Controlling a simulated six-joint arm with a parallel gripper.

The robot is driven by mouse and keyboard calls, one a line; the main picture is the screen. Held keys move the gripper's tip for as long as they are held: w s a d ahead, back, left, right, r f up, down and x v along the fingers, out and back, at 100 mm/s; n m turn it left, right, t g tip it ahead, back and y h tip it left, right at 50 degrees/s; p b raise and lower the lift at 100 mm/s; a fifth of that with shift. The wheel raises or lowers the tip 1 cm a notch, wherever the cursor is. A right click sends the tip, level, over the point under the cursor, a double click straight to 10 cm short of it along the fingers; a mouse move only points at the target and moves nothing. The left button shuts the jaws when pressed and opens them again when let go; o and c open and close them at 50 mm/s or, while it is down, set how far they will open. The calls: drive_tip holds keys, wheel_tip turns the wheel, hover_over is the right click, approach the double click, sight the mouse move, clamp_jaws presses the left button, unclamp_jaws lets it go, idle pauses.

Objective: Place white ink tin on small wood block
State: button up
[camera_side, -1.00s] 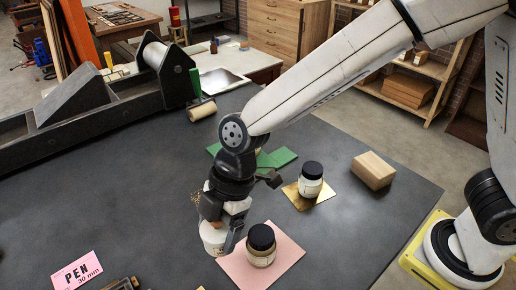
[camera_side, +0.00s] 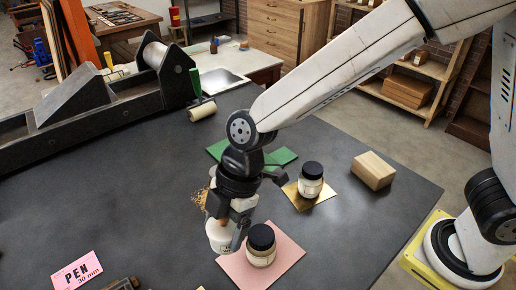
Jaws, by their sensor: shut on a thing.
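The white ink tin (camera_side: 219,237) is a white cylinder, partly hidden by my gripper (camera_side: 226,223). My gripper points down and is shut on the tin, beside the jar with the black lid on the pink sheet. I cannot tell whether the tin is clear of the table. The small wood block (camera_side: 374,171) is a pale box on the right of the dark table, with nothing on top of it.
A black-lidded jar (camera_side: 261,245) stands on a pink sheet (camera_side: 283,267). Another black-lidded jar (camera_side: 311,180) stands on a gold sheet (camera_side: 326,194). A green sheet (camera_side: 280,156) lies behind my gripper. A pink card (camera_side: 77,271) marked PEN lies front left. A press (camera_side: 100,100) stands at the back left.

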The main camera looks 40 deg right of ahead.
drive_tip(key=w+d+m+t, duration=0.15)
drive_tip(key=w+d, duration=0.25)
drive_tip(key=d, duration=0.8)
drive_tip(key=w+d+m+t, duration=0.1)
drive_tip(key=w+d+m, duration=0.2)
drive_tip(key=d, duration=1)
drive_tip(key=s+d+m, duration=0.2)
drive_tip(key=s+d, duration=0.3)
drive_tip(key=d, duration=0.6)
drive_tip(key=s+d+m+t+h, duration=0.1)
drive_tip(key=s+d+m, duration=0.2)
drive_tip(key=d, duration=0.8)
drive_tip(key=shift+s+d+r, duration=0.15)
drive_tip(key=shift+s, duration=0.85)
approach(368, 164)
drive_tip(key=shift+w+a+f, duration=0.5)
drive_tip(key=shift+w+a, duration=0.15)
drive_tip(key=shift+a, duration=0.15)
drive_tip(key=shift+f, duration=0.1)
drive_tip(key=shift+f, duration=1.65)
